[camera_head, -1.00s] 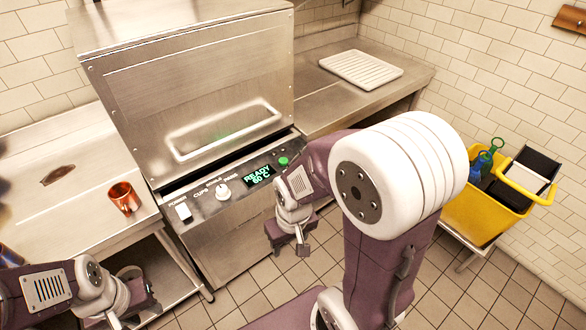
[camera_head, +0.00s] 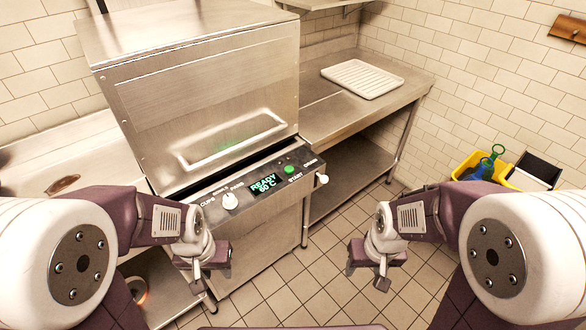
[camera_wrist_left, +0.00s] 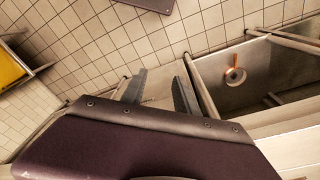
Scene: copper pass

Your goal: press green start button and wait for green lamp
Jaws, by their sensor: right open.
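The green start button (camera_head: 289,169) is on the steel machine's front panel, above the word START and right of the display (camera_head: 266,185), which reads READY and 60 C in green. I cannot make out a separate green lamp. The hood (camera_head: 205,110) is down. My left gripper (camera_head: 207,285) hangs below and left of the button, in front of the machine, clear of the panel. In the left wrist view its two fingers (camera_wrist_left: 160,88) are apart with nothing between them. My right gripper (camera_head: 368,275) is open and empty over the floor, right of the machine and away from the button.
A white knob (camera_head: 230,201) sits left of the display. A white lever (camera_head: 321,179) sticks out by DRAIN at the panel's right end. A white ribbed tray (camera_head: 362,78) lies on the right counter. A yellow bin (camera_head: 470,163) stands at the right. Floor between the arms is clear.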

